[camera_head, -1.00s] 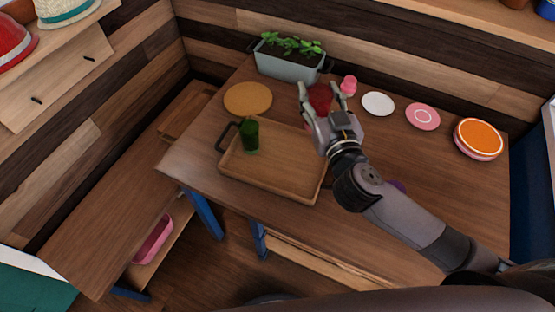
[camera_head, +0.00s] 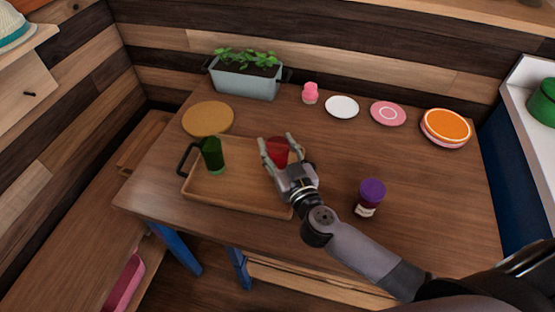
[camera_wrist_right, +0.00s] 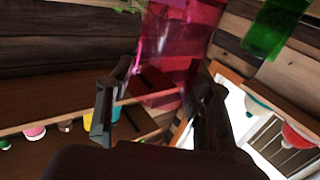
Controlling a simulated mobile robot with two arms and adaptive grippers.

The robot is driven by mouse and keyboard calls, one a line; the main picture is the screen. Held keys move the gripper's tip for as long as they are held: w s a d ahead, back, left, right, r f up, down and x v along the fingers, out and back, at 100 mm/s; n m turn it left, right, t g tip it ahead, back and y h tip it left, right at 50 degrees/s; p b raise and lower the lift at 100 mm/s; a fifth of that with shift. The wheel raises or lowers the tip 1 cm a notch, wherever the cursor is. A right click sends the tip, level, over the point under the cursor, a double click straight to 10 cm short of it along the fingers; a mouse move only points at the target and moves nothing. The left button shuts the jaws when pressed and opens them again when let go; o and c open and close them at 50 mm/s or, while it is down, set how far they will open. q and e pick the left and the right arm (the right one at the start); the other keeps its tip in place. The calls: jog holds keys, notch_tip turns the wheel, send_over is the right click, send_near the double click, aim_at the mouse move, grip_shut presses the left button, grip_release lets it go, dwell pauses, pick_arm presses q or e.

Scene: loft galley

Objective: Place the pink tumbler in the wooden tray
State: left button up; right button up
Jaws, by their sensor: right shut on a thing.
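The pink tumbler (camera_head: 279,152) is see-through and looks red in the head view. It is held between the fingers of my right gripper (camera_head: 280,143), over the right part of the wooden tray (camera_head: 236,201). Whether its base touches the tray is hidden by the gripper. In the right wrist view the tumbler (camera_wrist_right: 178,40) looks bright pink, at the fingers (camera_wrist_right: 160,95). A green tumbler (camera_head: 212,155) stands in the tray's left part. My left gripper is not in view.
A round cork mat (camera_head: 208,119) and a planter (camera_head: 245,80) are behind the tray. A pink bottle (camera_head: 310,94), a white plate (camera_head: 342,107), a pink plate (camera_head: 388,113) and stacked plates (camera_head: 446,126) line the back. A purple-lidded jar (camera_head: 370,197) stands right of my gripper.

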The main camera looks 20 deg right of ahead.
aim_at(282, 165)
notch_tip(282, 165, down, 4)
jog(key=shift+r+b, duration=0.1)
jog(key=shift+b, duration=0.9)
jog(key=o, duration=1.2)
jog(key=shift+o, duration=0.2)
